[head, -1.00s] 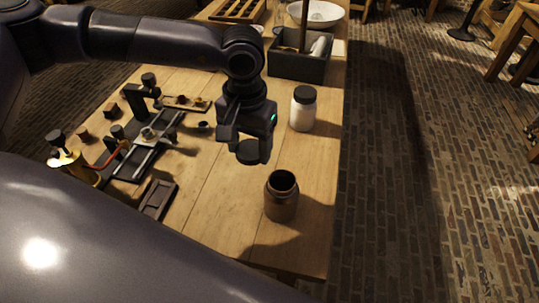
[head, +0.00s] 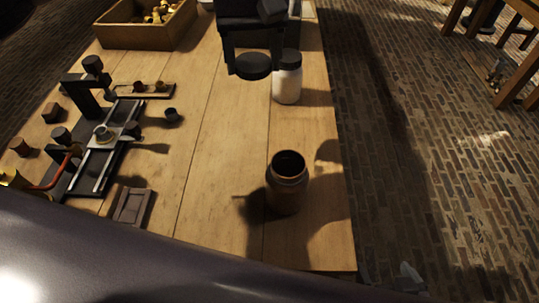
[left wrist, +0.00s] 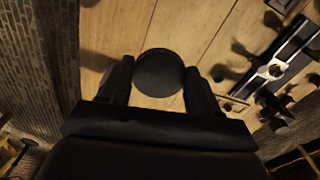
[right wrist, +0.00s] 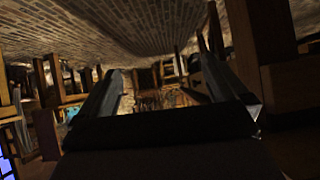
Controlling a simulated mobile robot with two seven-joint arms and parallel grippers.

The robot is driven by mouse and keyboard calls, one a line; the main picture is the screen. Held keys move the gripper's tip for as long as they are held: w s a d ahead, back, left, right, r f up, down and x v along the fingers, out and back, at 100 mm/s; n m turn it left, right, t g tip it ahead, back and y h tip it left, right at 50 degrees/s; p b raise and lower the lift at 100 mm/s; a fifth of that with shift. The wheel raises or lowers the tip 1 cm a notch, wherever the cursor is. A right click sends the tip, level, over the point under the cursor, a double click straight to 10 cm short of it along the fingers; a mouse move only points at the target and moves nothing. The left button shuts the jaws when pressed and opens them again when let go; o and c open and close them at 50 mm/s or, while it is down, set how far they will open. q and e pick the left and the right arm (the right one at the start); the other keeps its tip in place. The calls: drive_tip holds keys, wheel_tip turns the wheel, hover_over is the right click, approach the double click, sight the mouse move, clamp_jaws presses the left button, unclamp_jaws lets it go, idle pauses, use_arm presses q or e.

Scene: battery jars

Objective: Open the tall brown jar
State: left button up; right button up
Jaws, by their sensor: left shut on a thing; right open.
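The brown jar (head: 288,184) stands upright on the wooden table in the head view, its mouth uncovered and dark inside. My left gripper (head: 250,50) is at the top of that view, shut on a round dark lid (head: 254,67). The lid is clear of the brown jar, up and to the left of it in the picture. The left wrist view shows the lid (left wrist: 158,72) between the two fingers. My right gripper (right wrist: 164,85) shows only in the right wrist view, open and empty, away from the table.
A white jar with a dark lid (head: 288,80) stands behind the brown jar, partly overlapped by my left gripper. A metal rail fixture (head: 103,150), a small dark tray (head: 132,207) and a wooden crate (head: 146,35) are on the left. The table's right edge is near the brown jar.

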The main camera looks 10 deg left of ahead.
sight(271, 147)
use_arm(q)
drive_tip(key=shift+s+d+r+n+b, duration=0.1)
drive_tip(key=shift+d+r+n+b, duration=0.2)
drive_tip(key=shift+d, duration=0.35)
drive_tip(key=shift+d+r+n+b, duration=0.2)
drive_tip(key=shift+d+r+b, duration=0.1)
drive_tip(key=shift+d, duration=0.3)
drive_tip(key=f, duration=0.6)
drive_tip(key=f+b, duration=0.1)
drive_tip(key=f, duration=1.2)
drive_tip(key=shift+d+f, duration=0.15)
drive_tip(key=shift+d, duration=0.1)
drive_tip(key=shift+s, duration=0.1)
drive_tip(key=shift+f+b, duration=0.15)
drive_tip(key=shift+b, duration=0.15)
drive_tip(key=o, duration=1.2)
